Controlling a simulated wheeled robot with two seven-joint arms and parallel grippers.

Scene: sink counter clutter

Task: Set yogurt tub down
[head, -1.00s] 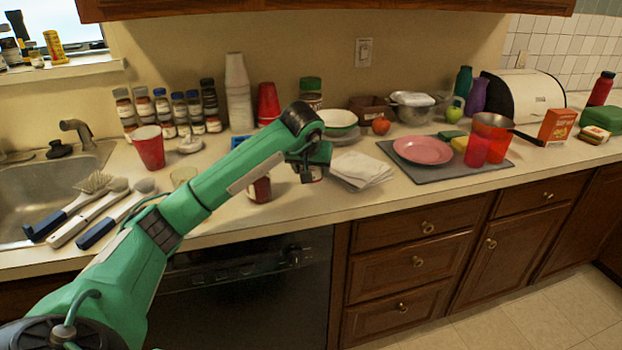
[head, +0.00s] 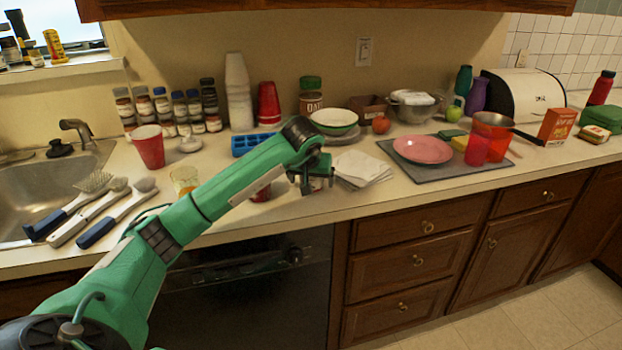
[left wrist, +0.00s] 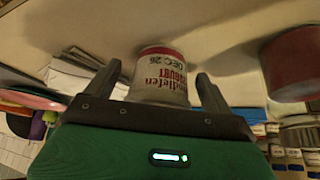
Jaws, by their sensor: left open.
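The yogurt tub (left wrist: 160,78) is white with a red edge and printed lettering. In the left wrist view it is between the two fingers of my left gripper (left wrist: 163,78), which is open, with a finger on each side. In the head view my left gripper (head: 307,183) is low over the counter's front part, left of the white napkins. The tub (head: 317,184) is mostly hidden behind it there. The tub appears to be at the counter surface (head: 335,205), but its contact is not clear.
A dark red jar (left wrist: 291,63) stands beside the tub; my arm mostly covers it in the head view. White napkins (head: 362,168) lie close on the right. A blue tray (head: 250,143) and an oats canister (head: 311,97) are behind. The counter's front edge is near.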

